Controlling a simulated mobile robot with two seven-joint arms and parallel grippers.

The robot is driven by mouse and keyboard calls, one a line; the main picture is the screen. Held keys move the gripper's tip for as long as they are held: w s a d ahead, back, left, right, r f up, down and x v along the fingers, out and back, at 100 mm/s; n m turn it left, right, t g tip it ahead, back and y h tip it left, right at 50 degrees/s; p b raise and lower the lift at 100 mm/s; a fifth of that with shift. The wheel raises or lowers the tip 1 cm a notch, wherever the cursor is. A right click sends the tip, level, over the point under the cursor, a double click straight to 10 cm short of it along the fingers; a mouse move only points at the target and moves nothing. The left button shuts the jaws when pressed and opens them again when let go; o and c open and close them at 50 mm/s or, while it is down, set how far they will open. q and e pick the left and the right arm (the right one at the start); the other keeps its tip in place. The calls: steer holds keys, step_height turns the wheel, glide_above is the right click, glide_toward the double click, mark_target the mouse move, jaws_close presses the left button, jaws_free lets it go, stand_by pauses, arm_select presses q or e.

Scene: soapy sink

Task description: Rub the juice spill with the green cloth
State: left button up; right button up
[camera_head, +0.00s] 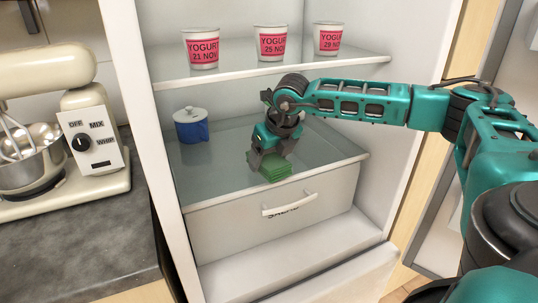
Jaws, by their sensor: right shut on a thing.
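My right gripper (268,160) reaches into the open fridge from the right and points down. It is shut on the green cloth (275,172), a folded bundle low over the front part of the glass shelf (225,178). The cloth looks to be at or very near the shelf surface; I cannot tell if it touches. I cannot make out a juice spill; the gripper and cloth hide part of the shelf. My left gripper is not in view.
A blue pot with a white lid (191,127) stands at the back left of the same shelf. Yogurt cups (271,43) stand on the upper shelf (245,66). A drawer (230,223) lies below. A mixer (88,130) stands on the left counter.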

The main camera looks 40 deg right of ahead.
stand_by(0.4)
steer(key=shift+f+b, duration=0.9)
steer(key=shift+f, duration=0.1)
steer(key=shift+w+d+r, duration=0.1)
steer(key=shift+w+d, duration=0.2)
steer(key=shift+w, duration=0.55)
steer(key=shift+w+d, duration=0.25)
steer(key=shift+w, duration=0.6)
steer(key=shift+w+d, duration=0.25)
steer(key=shift+w, duration=0.55)
steer(key=shift+w+d, duration=0.25)
steer(key=shift+w, duration=0.55)
